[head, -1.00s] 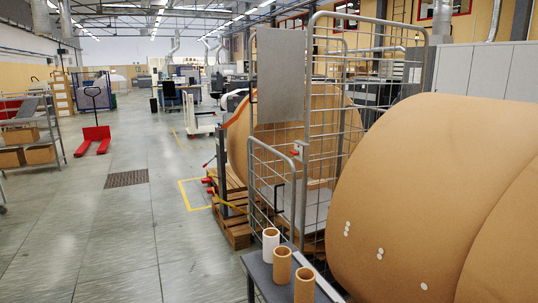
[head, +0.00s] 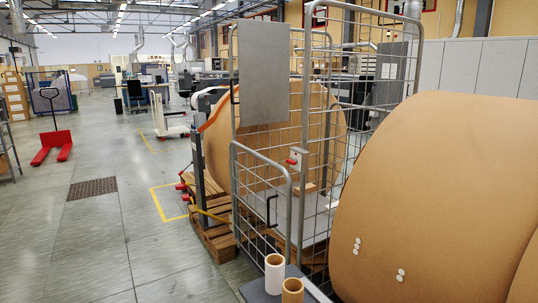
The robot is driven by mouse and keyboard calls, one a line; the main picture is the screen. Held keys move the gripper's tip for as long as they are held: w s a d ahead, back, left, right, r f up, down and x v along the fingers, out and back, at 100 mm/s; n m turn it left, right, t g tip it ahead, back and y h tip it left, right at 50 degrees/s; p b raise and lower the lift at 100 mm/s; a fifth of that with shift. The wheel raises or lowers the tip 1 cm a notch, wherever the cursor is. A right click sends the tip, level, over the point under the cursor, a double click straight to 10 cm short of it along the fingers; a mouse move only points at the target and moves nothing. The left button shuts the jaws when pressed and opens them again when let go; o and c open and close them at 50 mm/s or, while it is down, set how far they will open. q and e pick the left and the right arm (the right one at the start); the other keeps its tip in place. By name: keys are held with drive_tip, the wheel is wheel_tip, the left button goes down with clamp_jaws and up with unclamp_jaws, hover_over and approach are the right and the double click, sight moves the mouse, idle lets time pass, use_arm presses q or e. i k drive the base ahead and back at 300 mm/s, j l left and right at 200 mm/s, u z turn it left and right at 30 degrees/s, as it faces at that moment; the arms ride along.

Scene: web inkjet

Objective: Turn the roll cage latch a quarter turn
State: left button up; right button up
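The roll cage (head: 287,221) stands right of centre in the head view, a grey wire cage with a half-height front gate (head: 262,200). A small latch with a red part (head: 294,160) sits on the cage upright near the top right corner of the gate. A dark handle (head: 271,210) is on the gate below it. The latch is small here, and I cannot tell its exact angle. A grey panel (head: 264,72) hangs on the upper cage. Neither of my grippers is in view.
A large brown paper roll (head: 430,200) fills the right side, close to the cage. Cardboard tubes (head: 275,272) stand on a dark surface at the bottom. A wooden pallet (head: 218,240) lies left of the cage. A red pallet truck (head: 52,146) stands far left.

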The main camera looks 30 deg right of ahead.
sight(294, 161)
drive_tip(key=i, duration=2.35)
drive_tip(key=i+z, duration=0.3)
drive_tip(key=i, duration=0.15)
drive_tip(key=i+j+z, duration=0.65)
drive_tip(key=i, duration=0.2)
drive_tip(key=l, duration=0.1)
